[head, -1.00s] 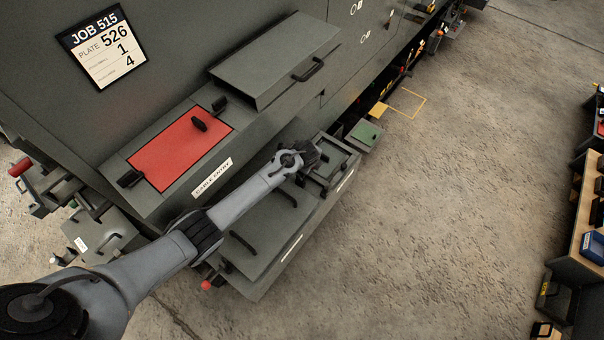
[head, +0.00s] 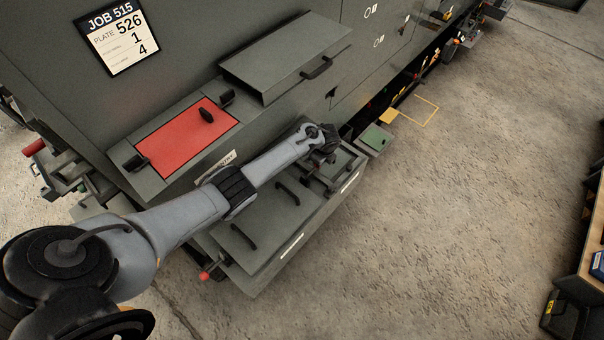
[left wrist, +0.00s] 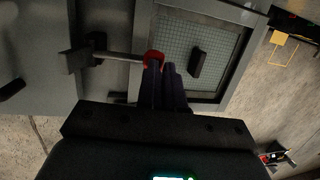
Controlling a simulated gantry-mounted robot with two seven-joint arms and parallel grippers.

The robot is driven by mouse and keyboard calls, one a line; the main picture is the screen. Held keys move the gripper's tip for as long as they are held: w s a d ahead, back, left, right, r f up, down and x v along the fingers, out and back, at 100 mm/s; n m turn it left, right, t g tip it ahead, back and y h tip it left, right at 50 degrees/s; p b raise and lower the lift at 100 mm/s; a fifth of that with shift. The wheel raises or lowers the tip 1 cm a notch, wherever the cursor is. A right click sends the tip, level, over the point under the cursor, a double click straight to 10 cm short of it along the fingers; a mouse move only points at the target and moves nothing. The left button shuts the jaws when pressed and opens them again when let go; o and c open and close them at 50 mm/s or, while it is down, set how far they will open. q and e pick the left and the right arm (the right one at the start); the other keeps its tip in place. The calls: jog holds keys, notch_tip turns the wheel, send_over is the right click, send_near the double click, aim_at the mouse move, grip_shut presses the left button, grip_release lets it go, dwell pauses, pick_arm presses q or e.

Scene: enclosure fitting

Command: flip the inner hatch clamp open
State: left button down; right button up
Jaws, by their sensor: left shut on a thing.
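My left gripper (left wrist: 165,88) is shut on the red knob (left wrist: 153,57) at the end of a clamp lever. The lever's metal rod (left wrist: 122,56) runs left from the knob to a dark pivot block (left wrist: 76,60) in the left wrist view. The rod lies flat across the frame edge of a meshed hatch (left wrist: 178,38), which has a black handle (left wrist: 197,63). In the head view my left gripper (head: 318,170) is over the right end of the low grey cabinet, and the knob there is too small or hidden to make out. My right gripper is not in view.
A low cabinet lid (head: 255,232) with black handles is left of my gripper. A green-topped box (head: 375,140) stands to the right.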

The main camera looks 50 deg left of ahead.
pick_arm(q)
jog(key=shift+s+a+f, duration=0.1)
jog(key=shift+s+f, duration=0.1)
jog(key=shift+f, duration=0.1)
jog(key=shift+r, duration=0.35)
jog(key=w+p+v, duration=0.1)
jog(key=p+v, duration=0.1)
jog(key=v, duration=0.5)
jog(key=shift+s+r+p, duration=0.2)
jog(key=shift+s+p, duration=0.1)
jog(key=shift+d, duration=0.2)
